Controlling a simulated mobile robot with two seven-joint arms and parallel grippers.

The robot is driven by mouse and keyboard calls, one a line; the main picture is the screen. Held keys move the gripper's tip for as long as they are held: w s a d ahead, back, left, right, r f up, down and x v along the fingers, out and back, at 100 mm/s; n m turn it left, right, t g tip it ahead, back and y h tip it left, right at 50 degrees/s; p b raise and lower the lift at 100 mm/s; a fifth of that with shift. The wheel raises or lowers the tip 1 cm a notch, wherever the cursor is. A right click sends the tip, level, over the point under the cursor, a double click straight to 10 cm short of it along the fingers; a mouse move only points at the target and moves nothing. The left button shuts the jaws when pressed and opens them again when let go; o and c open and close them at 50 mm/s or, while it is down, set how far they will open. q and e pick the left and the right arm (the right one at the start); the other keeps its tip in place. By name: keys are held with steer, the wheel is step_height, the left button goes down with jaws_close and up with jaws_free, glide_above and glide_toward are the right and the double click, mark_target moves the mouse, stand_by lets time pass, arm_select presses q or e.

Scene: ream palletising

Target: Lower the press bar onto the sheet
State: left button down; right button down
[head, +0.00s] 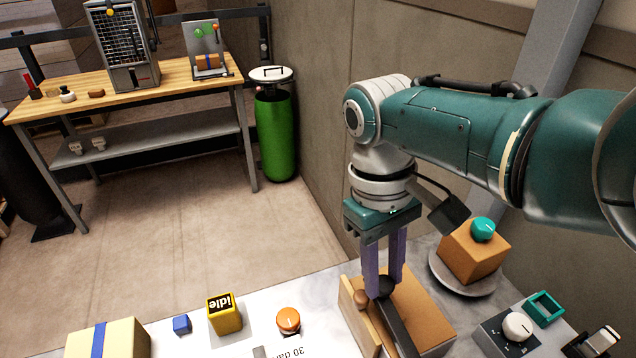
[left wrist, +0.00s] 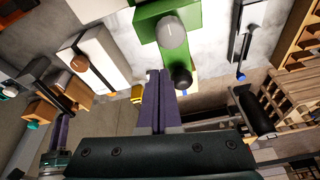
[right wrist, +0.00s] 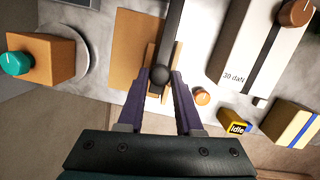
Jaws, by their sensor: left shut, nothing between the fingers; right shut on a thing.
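My right gripper (head: 384,285) reaches straight down with its purple fingers shut on the black ball knob at the end of the dark press bar (head: 398,325). The bar and its knob (right wrist: 160,75) also show in the right wrist view, with the knob between the fingertips. The bar runs above a tan, flat-topped piece (head: 425,305) with a pale wooden strip (head: 358,318) along its left side. I cannot tell a separate sheet from this tan surface, nor the gap beneath the bar. My left gripper (left wrist: 160,75) is shut and empty, near a green block (left wrist: 160,35).
An orange knob (head: 288,320), a yellow "idle" block (head: 224,313) and a blue cube (head: 181,324) stand left of the bar. A brown box (head: 474,252) with a teal knob sits on a round plate to the right. A workbench (head: 170,75) stands behind.

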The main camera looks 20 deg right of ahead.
arm_select(q)
steer(key=shift+b+x, duration=0.5)
steer(key=shift+x, duration=0.45)
arm_select(e)
steer(key=shift+w+f+g, duration=0.25)
steer(key=shift+f+g, duration=0.05)
steer(key=shift+f, duration=0.1)
arm_select(q)
steer(key=shift+a, duration=0.2)
arm_select(e)
steer(key=c, duration=0.6)
jaws_free()
steer(key=shift+o, duration=0.2)
arm_select(q)
step_height(320, 180, up, 3)
steer(key=p, duration=0.2)
steer(key=shift+d+f+p, duration=0.1)
steer(key=shift+f+p, duration=0.1)
steer(key=shift+p, duration=0.1)
arm_select(e)
steer(key=v, duration=1)
steer(key=shift+f, duration=0.1)
